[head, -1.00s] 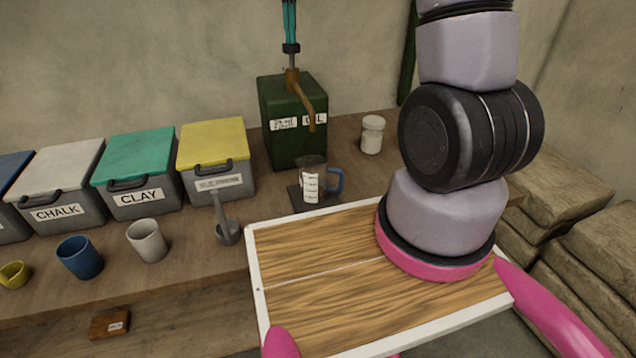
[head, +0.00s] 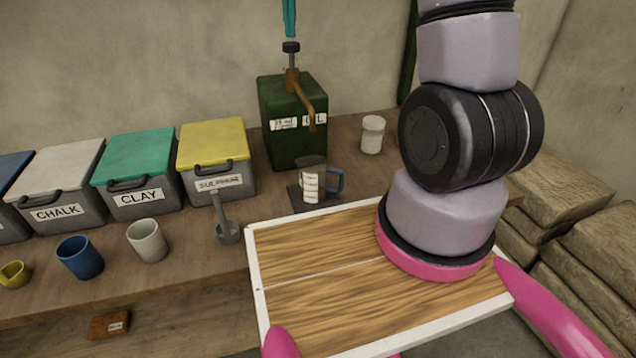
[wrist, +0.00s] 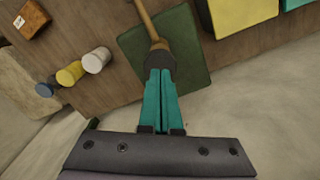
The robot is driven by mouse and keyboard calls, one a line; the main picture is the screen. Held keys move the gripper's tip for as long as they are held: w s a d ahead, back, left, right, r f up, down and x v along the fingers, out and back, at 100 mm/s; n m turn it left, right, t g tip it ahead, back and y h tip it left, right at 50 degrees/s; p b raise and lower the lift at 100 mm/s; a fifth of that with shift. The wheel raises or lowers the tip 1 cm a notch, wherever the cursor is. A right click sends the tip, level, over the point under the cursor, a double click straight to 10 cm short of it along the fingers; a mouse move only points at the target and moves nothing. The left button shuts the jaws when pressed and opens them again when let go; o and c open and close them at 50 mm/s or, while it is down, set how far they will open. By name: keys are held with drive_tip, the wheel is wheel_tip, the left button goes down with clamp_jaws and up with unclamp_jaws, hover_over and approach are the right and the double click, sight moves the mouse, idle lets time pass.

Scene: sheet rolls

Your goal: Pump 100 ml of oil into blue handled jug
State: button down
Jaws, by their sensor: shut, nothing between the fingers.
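The green oil tank (head: 292,145) stands at the back of the bench with a pump on top. Its dark knob (head: 291,47) sits on a raised stem, and a brown spout (head: 310,95) points down to the front. The clear jug with a blue handle (head: 337,180) stands upright on a dark pad under the spout; its oil level is too small to tell. My gripper (head: 289,36) is shut and empty, just above the knob with a small gap. In the wrist view its teal fingers (wrist: 160,75) point at the knob (wrist: 160,60).
A white jar (head: 372,135) stands right of the tank. Lidded bins, including a yellow-lidded one (head: 214,150), line the left. A grey scoop-like tool (head: 226,225) and several cups stand in front. My wood-topped tray and arm cover the lower right.

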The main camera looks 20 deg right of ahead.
sight(291, 43)
drive_tip(key=shift+f, duration=0.15)
drive_tip(key=shift+f, duration=2.35)
drive_tip(key=shift+r, duration=2.5)
drive_tip(key=shift+f, duration=0.1)
drive_tip(key=shift+f, duration=2.45)
drive_tip(key=shift+r, duration=2.55)
drive_tip(key=shift+f, duration=0.1)
